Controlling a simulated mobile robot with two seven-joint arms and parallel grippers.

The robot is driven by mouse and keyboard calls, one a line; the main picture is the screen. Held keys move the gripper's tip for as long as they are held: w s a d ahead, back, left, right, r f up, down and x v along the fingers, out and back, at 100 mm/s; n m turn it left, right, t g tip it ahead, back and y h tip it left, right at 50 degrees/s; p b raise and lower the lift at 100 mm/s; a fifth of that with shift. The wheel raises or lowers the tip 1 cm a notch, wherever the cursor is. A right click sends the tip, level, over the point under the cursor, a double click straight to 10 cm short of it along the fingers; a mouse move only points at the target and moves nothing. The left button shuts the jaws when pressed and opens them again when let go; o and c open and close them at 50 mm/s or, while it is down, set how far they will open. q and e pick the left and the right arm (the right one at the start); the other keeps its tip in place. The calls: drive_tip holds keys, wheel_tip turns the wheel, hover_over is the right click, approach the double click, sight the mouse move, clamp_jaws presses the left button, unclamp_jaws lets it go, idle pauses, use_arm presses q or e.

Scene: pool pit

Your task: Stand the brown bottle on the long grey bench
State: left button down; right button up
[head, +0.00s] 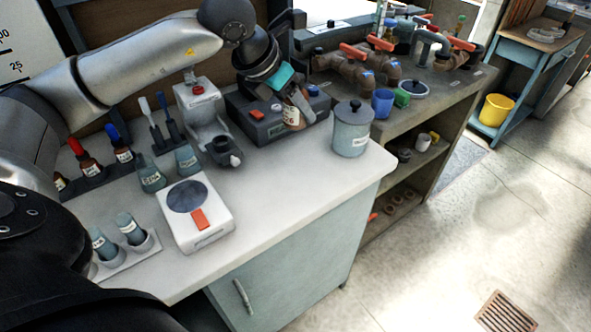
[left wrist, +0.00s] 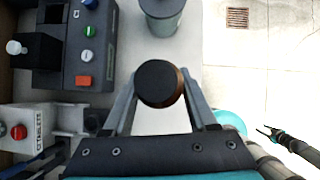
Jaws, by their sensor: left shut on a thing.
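My left gripper (head: 292,112) is shut on the brown bottle (head: 291,117), above the white counter by the dark control box. The bottle has a pale label and looks tilted in the head view. In the left wrist view its round dark cap (left wrist: 159,83) sits between the fingers, with a sliver of brown beside it. The long grey bench (head: 428,98) runs to the right of the counter, with pipes and valves at its back. My right gripper is outside the head view; a small dark pronged shape at the right of the left wrist view may be it.
A grey lidded canister (head: 352,130) stands near the counter's right corner. The dark control box (head: 268,118) is beside the bottle.

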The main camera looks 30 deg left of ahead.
use_arm(q)
wheel_tip(320, 180, down, 16)
drive_tip(key=shift+r+b, duration=0.2)
drive_tip(key=shift+b, duration=0.5)
drive_tip(key=shift+f, duration=0.1)
drive_tip(key=shift+c, duration=1)
unclamp_jaws()
drive_tip(key=shift+s+r, duration=0.1)
drive_tip(key=shift+r, duration=0.15)
drive_tip(key=v, duration=1.1)
drive_tip(key=shift+r+p, duration=0.3)
drive_tip(key=shift+p, duration=0.1)
drive_tip(key=shift+s, duration=0.15)
